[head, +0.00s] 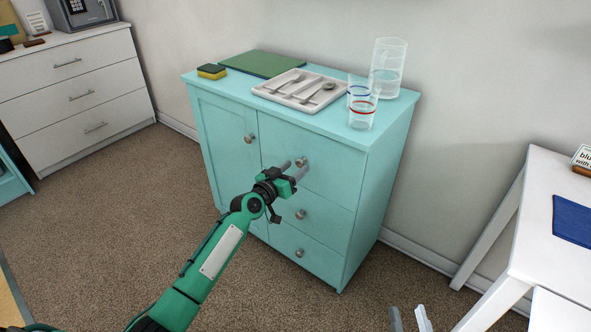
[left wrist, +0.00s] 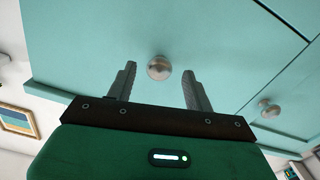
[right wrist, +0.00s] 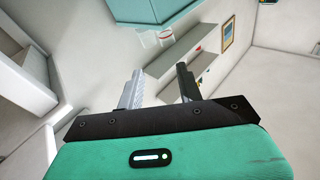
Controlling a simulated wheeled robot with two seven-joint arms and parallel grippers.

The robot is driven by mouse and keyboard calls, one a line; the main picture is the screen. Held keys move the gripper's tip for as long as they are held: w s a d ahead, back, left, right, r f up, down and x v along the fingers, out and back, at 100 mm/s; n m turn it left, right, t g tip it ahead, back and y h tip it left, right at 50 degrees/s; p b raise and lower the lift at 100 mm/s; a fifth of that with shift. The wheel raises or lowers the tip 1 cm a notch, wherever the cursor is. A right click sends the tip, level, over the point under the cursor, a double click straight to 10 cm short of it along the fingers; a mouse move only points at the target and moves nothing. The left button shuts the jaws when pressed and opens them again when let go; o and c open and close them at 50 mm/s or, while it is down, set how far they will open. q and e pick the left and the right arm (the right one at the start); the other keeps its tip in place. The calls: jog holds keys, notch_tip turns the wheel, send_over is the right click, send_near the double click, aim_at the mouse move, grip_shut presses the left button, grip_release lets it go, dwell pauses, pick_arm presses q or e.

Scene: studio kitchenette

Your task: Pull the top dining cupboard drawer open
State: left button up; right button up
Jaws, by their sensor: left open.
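The teal dining cupboard (head: 228,170) has a tall door on the left and a stack of three drawers on the right. The top drawer (head: 325,178) is closed, with a round metal knob (head: 301,162). My left gripper (head: 294,167) is open in front of this drawer, its fingers pointing at the knob. In the left wrist view the knob (left wrist: 158,67) shows between the two open fingertips, ungripped. My right gripper (right wrist: 158,85) is open and empty, away from the cupboard; its fingertips show at the bottom of the head view (head: 410,320).
On the cupboard stand a cutlery tray (head: 262,92), a green board (head: 262,62), a sponge (head: 212,71), a clear pitcher (head: 388,66) and glasses (head: 362,115). A white table (head: 545,235) stands at the right. A white drawer unit (head: 75,95) stands at the left. Carpet in front is clear.

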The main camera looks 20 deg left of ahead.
pick_arm(q)
jog(key=shift+w+d, duration=0.25)
jog(key=shift+w, duration=0.35)
pick_arm(e)
jog(key=shift+w+d+r+t, duration=0.1)
jog(key=shift+d+r+t, duration=0.1)
jog(key=shift+r+t, duration=0.3)
jog(key=shift+r, duration=0.1)
pick_arm(q)
grip_shut()
